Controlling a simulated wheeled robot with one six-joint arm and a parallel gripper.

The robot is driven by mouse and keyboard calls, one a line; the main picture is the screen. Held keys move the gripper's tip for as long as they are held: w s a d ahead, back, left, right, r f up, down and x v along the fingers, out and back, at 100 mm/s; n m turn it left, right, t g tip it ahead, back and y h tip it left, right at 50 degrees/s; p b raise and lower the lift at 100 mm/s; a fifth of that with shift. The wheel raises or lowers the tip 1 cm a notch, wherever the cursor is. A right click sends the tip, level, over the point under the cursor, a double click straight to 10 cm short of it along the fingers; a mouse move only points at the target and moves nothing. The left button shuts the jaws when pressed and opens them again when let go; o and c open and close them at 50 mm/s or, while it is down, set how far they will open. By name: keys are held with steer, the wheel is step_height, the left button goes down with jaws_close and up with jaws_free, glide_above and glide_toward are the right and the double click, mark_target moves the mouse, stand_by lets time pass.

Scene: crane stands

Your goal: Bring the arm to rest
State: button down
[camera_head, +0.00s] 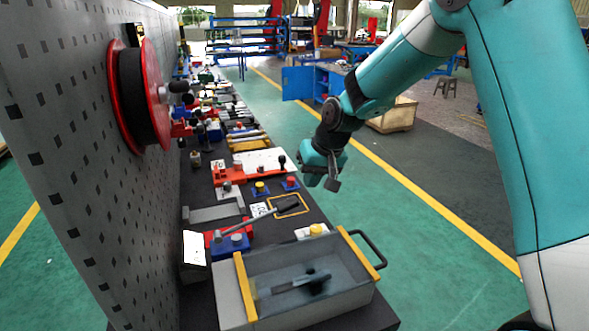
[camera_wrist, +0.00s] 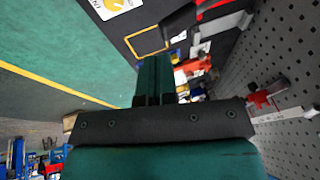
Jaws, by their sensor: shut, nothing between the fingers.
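My arm comes from the right in the head view and bends down to my gripper (camera_head: 331,183), which hangs in the air beside the bench's right edge. In the wrist view my gripper (camera_wrist: 153,68) shows its green fingers pressed together, with nothing held. Below and left of it in the head view, the dark bench (camera_head: 321,216) carries a grey tray (camera_head: 226,290) with yellow edge strips and a dark tool (camera_head: 303,283) inside. My gripper is apart from the bench and the tray.
A perforated panel (camera_head: 60,130) with a red and black reel (camera_head: 130,95) stands along the left. Several small devices, including a red one (camera_head: 228,174), crowd the bench. A wooden crate (camera_head: 396,115) and blue cabinet (camera_head: 298,83) stand farther back. The green floor (camera_head: 440,240) right of the bench is clear.

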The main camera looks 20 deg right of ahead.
steer(key=s+a+r+n+g, duration=0.1)
steer(key=s+a+r, duration=0.2)
steer(key=s, duration=0.3)
steer(key=s+a+r+n+y, duration=0.1)
steer(key=s+a+r+n, duration=0.15)
steer(key=s, duration=0.25)
steer(key=s+a+r+n+g, duration=0.1)
steer(key=s+a+r, duration=0.2)
steer(key=s, duration=0.3)
steer(key=s+a+r+n+g, duration=0.1)
steer(key=s+a+n, duration=0.1)
steer(key=s, duration=1.3)
steer(key=shift+s+a+n+g+y, duration=0.15)
steer(key=shift+n+g+y, duration=0.15)
steer(key=shift+n, duration=0.45)
steer(key=shift+r, duration=0.1)
stand_by(2.9)
